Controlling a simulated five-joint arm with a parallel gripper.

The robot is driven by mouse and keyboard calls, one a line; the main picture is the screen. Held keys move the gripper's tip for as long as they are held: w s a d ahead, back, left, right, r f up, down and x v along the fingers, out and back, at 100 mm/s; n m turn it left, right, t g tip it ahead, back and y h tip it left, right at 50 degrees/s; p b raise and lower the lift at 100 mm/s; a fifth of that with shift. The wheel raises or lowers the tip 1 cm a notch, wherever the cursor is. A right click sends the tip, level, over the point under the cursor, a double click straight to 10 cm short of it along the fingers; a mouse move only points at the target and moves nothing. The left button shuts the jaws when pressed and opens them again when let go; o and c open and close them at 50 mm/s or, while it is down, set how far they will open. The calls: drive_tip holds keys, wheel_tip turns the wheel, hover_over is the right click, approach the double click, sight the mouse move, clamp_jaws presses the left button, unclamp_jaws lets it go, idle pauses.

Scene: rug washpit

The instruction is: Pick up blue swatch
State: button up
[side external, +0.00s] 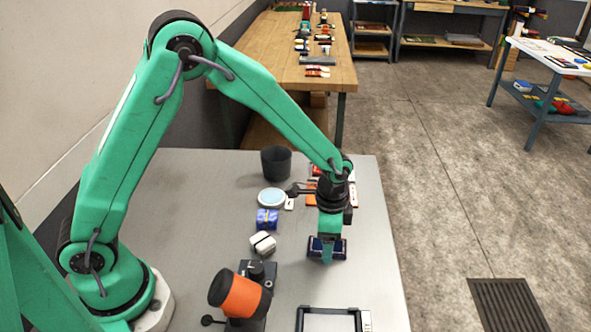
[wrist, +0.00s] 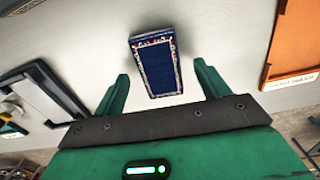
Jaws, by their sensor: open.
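The blue swatch (wrist: 157,68) is a dark blue block with a patterned red and white border, lying on the grey table. In the wrist view it lies ahead of my gripper (wrist: 161,75), in the gap between the two green fingers, with bare table visible on both sides of it. In the side view my gripper (side external: 327,254) points down over the dark blue swatch (side external: 341,249), and a finger hides its middle. The jaws are open and hold nothing. I cannot tell whether a finger touches the swatch.
An orange piece (wrist: 296,42) with a white label lies right in the wrist view. A dark-edged frame (wrist: 38,92) lies left. A small blue box (side external: 267,219), white block (side external: 262,243), round dish (side external: 271,197), dark cup (side external: 276,163) and orange-black cylinder (side external: 240,293) stand nearby.

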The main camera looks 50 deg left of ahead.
drive_tip(key=shift+f, duration=0.5)
drive_tip(key=shift+c, duration=0.4)
drive_tip(key=c, duration=1)
